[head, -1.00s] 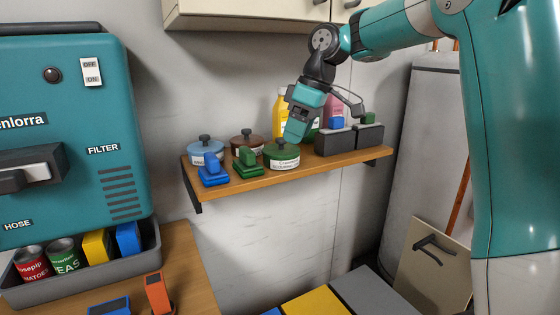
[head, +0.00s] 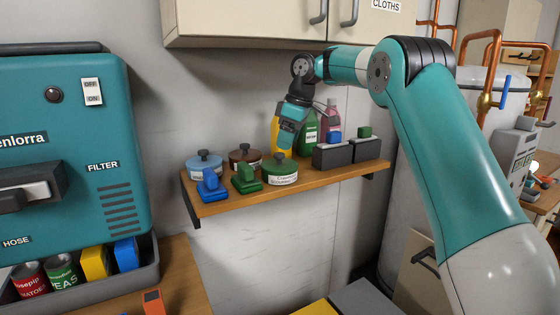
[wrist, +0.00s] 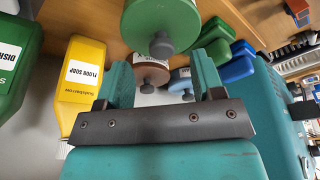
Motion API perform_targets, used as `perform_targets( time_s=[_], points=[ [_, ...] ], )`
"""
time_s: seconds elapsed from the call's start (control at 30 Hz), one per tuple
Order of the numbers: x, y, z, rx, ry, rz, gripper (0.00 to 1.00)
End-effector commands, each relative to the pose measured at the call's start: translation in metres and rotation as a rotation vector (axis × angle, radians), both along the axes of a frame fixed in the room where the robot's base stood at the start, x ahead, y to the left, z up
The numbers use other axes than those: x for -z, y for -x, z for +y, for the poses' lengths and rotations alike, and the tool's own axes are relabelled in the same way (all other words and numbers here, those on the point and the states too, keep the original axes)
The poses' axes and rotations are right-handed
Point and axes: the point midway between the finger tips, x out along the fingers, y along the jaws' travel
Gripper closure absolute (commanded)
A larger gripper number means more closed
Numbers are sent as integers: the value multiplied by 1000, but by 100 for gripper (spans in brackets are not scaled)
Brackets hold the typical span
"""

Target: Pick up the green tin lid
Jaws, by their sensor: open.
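The green tin (head: 281,178) stands on the wooden shelf, with its green lid (head: 272,162) and dark knob on top. In the wrist view the green lid (wrist: 150,18) shows at the top, its grey knob (wrist: 162,45) just beyond my fingertips and roughly between them. My gripper (head: 286,142) is open and empty, pointing down just above the lid in the head view. Its two teal fingers also show in the wrist view (wrist: 163,65), apart from each other. I cannot tell whether a fingertip touches the knob.
A blue tin (head: 205,161), a brown tin (head: 246,156) and blue (head: 211,186) and green (head: 246,181) handled items stand left of the green tin. Dark grey boxes (head: 332,156) stand right. A yellow floor soap bottle (wrist: 87,75) and a green bottle (wrist: 18,60) stand behind. A cabinet (head: 240,22) hangs above.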

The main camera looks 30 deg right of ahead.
Motion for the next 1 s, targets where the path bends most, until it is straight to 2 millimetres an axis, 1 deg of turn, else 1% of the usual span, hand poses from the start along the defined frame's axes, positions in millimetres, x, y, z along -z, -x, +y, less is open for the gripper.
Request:
perform_targets(
  time_s=[0.1, 0.2, 0.3, 0.4, 0.67, 0.7, 0.77, 0.8, 0.87, 0.9, 0.93, 1.0],
  points=[
    [-2, -9, 10, -4, -1, 1, 38],
    [25, -11, 13, -2, 0, 3, 38],
    [39, -14, 15, -1, -1, 3, 38],
    [47, -16, 17, -1, -1, 2, 38],
    [49, -17, 17, 0, 0, 0, 38],
    [49, -17, 17, 0, 0, 0, 41],
    [49, -17, 17, 0, 0, 0, 54],
    [49, -17, 17, 0, 0, 0, 64],
    [49, -17, 17, 0, 0, 0, 77],
    [49, -17, 17, 0, 0, 0, 87],
    [49, -17, 17, 0, 0, 0, 90],
    [48, -17, 17, 0, 0, 0, 91]
  ],
)
